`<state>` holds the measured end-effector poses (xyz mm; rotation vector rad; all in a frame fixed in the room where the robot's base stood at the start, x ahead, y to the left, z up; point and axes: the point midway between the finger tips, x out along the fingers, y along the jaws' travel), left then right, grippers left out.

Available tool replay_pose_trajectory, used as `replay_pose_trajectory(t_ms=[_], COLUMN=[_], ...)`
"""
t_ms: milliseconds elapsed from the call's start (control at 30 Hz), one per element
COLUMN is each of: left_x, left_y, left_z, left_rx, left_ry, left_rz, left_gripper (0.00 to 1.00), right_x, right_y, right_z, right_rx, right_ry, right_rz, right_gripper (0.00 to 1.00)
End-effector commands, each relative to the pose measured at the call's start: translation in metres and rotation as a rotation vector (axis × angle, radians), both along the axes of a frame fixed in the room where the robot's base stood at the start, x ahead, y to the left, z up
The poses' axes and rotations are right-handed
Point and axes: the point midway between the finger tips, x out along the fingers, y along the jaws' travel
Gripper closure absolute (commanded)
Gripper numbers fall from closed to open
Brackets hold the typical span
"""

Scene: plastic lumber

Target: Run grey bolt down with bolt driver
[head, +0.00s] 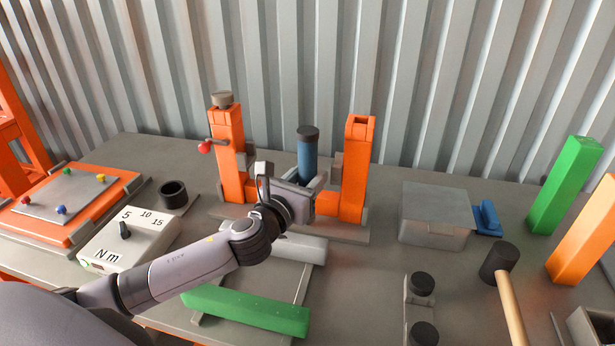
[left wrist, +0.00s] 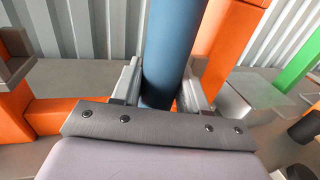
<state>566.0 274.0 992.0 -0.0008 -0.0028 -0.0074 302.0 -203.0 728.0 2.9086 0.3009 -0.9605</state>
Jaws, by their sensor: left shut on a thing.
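The bolt driver (head: 307,158) is a blue upright cylinder with a dark cap, standing between two orange posts in the head view. My left gripper (head: 305,184) is shut around its lower part. In the left wrist view the blue driver (left wrist: 170,45) rises between the two fingers (left wrist: 160,88), and its lower end is hidden behind the gripper. A grey bolt-like head (head: 222,99) sits on top of the left orange post (head: 229,150). My right gripper is not in view.
A red-knobbed lever (head: 205,147) sticks out from the left post. The right orange post (head: 356,170) stands close to the driver. A green beam (head: 245,308) lies in front.

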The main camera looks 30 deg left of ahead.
Motion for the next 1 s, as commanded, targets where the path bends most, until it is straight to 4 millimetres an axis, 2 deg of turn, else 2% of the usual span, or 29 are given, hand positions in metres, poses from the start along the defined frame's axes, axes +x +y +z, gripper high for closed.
replay_pose_trajectory(t_ms=[1000], left_x=[0.0], left_y=[0.0], left_z=[-0.016], left_rx=[0.0], left_ry=[0.001], left_rz=[0.0], left_gripper=[1.0], right_x=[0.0], right_y=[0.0], right_z=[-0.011], right_rx=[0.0], right_ry=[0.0], right_rz=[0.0], right_gripper=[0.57])
